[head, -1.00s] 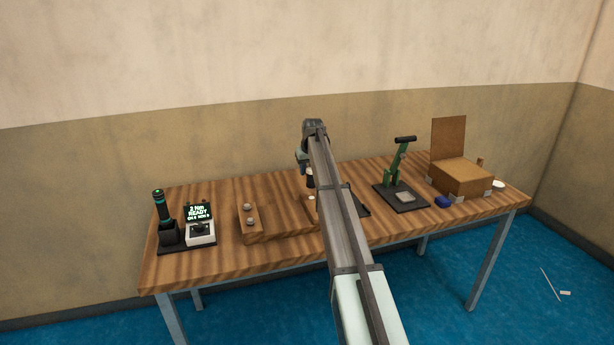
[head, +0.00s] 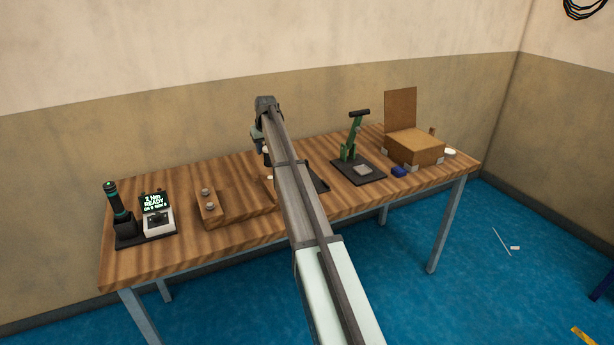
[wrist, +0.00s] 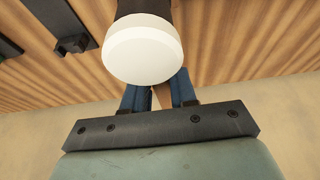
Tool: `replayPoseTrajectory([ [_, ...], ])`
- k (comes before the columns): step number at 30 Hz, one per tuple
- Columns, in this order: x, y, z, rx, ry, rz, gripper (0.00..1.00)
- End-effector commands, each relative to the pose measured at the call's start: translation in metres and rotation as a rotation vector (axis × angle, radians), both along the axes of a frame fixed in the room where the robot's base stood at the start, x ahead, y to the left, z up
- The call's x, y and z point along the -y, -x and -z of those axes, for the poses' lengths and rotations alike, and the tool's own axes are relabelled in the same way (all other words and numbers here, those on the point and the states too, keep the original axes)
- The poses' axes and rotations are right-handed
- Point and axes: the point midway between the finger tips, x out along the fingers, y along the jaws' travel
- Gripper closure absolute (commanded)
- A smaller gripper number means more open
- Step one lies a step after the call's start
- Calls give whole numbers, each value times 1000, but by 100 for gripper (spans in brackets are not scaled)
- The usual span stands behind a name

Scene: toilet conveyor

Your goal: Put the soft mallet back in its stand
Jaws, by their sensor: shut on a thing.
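In the wrist view, my gripper (wrist: 158,97) has its blue fingers close together, shut on the soft mallet. The mallet's round white face (wrist: 143,50) is nearest the camera, with its dark head behind it. A sliver of light-coloured handle shows between the fingers. In the head view, my gripper (head: 260,138) is above the back middle of the table, mostly hidden by my arm, and the mallet is hard to make out. I cannot tell which thing is the mallet's stand; a dark base (head: 320,180) is partly hidden behind my arm.
The wooden table (head: 125,265) holds a wooden block with knobs (head: 210,212), a dark base with a cylindrical tool (head: 113,205) and lit display (head: 153,203) at left. At right are a green lever press (head: 352,140), a blue item (head: 399,171) and an open cardboard box (head: 415,148).

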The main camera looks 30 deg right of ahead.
Motion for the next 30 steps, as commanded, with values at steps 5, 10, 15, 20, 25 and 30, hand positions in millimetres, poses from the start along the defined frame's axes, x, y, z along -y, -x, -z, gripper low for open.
replayPoseTrajectory([
  [5, 0, 0, -1, 1, 0, 0, 100],
  [10, 0, 0, -1, 1, 0, 0, 100],
  [15, 4, 0, -1, 1, 0, 3, 100],
  [20, 30, 6, 0, 1, 0, 30, 100],
  [25, 85, 22, 1, -1, 0, 87, 100],
  [30, 137, 45, 3, 0, -5, 145, 100],
])
